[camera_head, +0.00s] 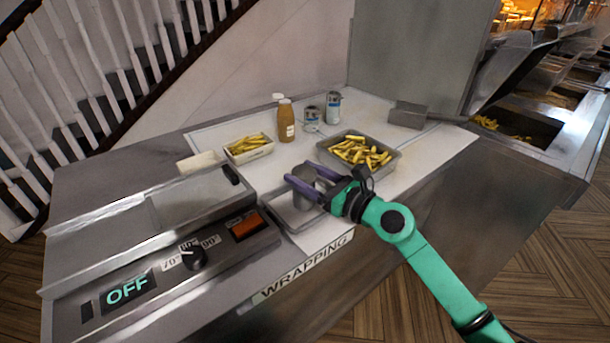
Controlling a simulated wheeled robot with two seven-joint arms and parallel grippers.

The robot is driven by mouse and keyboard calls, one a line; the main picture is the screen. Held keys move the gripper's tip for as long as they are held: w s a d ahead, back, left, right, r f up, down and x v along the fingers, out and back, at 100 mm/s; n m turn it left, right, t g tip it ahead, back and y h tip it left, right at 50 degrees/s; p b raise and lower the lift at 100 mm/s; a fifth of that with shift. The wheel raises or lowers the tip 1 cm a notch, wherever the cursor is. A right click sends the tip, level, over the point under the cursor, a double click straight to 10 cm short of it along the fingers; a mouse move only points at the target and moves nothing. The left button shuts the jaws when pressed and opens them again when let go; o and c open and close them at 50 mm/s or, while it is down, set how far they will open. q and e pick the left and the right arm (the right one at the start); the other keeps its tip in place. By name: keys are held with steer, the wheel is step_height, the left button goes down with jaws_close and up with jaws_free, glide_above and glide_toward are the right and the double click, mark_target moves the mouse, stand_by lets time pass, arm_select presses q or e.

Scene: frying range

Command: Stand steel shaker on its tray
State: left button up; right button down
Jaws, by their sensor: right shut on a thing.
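The steel shaker (303,171) is a grey metal cylinder, standing about upright between the purple fingers of my right gripper (306,177). The right gripper is shut on it, with one finger on its far side and one on its near side. The shallow steel tray (276,207) lies on the counter right below and around the shaker. The fingers hide part of the shaker, and I cannot tell whether its base touches the tray. My left gripper is not in view.
A metal pan of fries (385,172) sits close to the right of my gripper. A small carton of fries (249,148), a brown sauce bottle (286,122) and two cans (333,106) stand behind. A control box (150,270) flanks the tray's left. The counter's front edge is near.

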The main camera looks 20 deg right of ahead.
steer(key=shift+c, duration=0.2)
jaws_free()
steer(key=shift+r, duration=0.1)
steer(key=b+v, duration=0.4)
steer(key=v, duration=0.7)
steer(key=shift+s+d+b, duration=0.15)
steer(key=shift+s+b, duration=0.1)
steer(key=shift+b, duration=0.05)
steer(key=shift+s+d, duration=0.15)
